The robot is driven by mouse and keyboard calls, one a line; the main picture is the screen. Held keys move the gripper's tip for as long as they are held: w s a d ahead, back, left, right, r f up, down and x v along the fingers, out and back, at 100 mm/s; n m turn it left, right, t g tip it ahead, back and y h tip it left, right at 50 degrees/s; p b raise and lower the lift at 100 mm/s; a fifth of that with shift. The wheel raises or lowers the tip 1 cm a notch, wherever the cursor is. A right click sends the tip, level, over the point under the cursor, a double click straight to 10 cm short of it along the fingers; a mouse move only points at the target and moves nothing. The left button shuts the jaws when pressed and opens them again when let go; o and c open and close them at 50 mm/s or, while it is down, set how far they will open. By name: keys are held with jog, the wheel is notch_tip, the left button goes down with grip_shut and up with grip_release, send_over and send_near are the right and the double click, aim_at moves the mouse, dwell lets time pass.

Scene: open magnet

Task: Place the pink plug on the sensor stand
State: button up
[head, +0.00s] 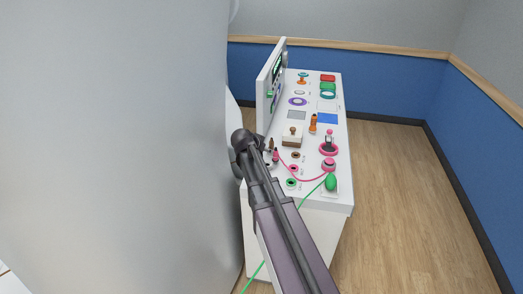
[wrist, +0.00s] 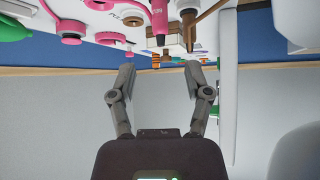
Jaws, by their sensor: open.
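The pink plug (head: 276,157) stands near the left edge of the white console, just right of my arm, with a pink cord curving from it to the right. It also shows at the top of the wrist view (wrist: 160,18), beyond my fingertips and apart from them. My gripper (wrist: 162,75) is open and empty. In the head view my arm hides most of it. Two pink round fittings stand at the console's right: one with a dark upright part (head: 328,149), and a lower one (head: 328,165) where the cord ends. I cannot tell which is the sensor stand.
A brown plug (wrist: 190,25) stands right beside the pink plug in the wrist view. A white block (head: 292,136), an orange peg (head: 313,124) and a green bulb (head: 331,182) with a green cord are on the console (head: 318,205). An upright panel (head: 270,85) lines its left edge.

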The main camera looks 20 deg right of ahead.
jog(key=shift+s, duration=0.1)
jog(key=s+a+f+n+g+y, duration=0.2)
jog(key=s+a+f+n+y, duration=0.1)
jog(key=s+a, duration=0.6)
jog(key=s+a+f+n+g+y, duration=0.3)
jog(key=s+a+n, duration=0.5)
jog(key=s, duration=0.7)
jog(key=shift+a+y, duration=0.35)
jog(key=shift+y, duration=0.55)
jog(key=shift+s, duration=0.1)
